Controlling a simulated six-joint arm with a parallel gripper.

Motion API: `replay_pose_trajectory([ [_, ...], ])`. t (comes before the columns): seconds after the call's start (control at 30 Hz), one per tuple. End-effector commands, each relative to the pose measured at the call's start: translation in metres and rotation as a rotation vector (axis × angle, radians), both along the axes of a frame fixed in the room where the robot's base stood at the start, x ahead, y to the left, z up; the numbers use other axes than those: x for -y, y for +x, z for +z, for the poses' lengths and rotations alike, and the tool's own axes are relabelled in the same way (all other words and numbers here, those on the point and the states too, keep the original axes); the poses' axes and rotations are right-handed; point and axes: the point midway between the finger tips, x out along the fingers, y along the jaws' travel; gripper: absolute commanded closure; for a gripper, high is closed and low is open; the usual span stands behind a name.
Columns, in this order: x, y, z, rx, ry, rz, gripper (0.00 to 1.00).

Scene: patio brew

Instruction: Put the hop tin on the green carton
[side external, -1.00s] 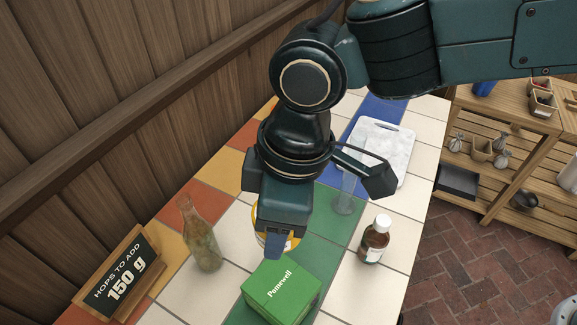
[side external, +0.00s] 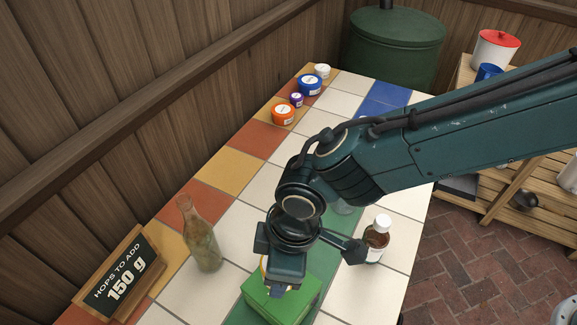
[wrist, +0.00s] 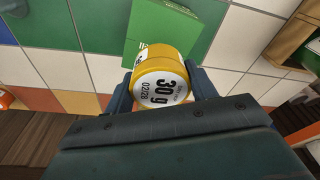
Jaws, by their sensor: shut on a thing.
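The hop tin, a yellow round tin (wrist: 163,66) with a white label reading "30 g", is between my gripper's fingers (wrist: 162,90) in the wrist view. My gripper is shut on it. In the side view my gripper (side external: 277,288) points down at the green carton (side external: 298,300), and only a thin yellow edge of the tin (side external: 263,268) shows beside it. In the wrist view the tin overlaps the edge of the green carton (wrist: 172,27). I cannot tell whether the tin touches the carton's top.
A glass bottle (side external: 202,240) and a "150 g" hops sign (side external: 120,275) stand left of the carton. A brown bottle with a white cap (side external: 376,240) stands to the right, close to my gripper. Several small tubs, including an orange one (side external: 283,115), stand at the back.

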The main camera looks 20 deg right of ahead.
Motion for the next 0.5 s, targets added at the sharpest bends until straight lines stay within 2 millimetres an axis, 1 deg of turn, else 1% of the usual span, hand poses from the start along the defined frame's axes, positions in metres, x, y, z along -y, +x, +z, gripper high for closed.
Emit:
replay_pose_trajectory([
  [0.17, 0.0, 0.0, -0.008, -0.001, -0.002, 0.0, 0.66],
  [0.4, 0.001, 0.0, -0.035, -0.002, -0.002, 0.0, 0.66],
  [0.5, 0.001, 0.0, -0.041, -0.001, -0.002, 0.0, 0.66],
])
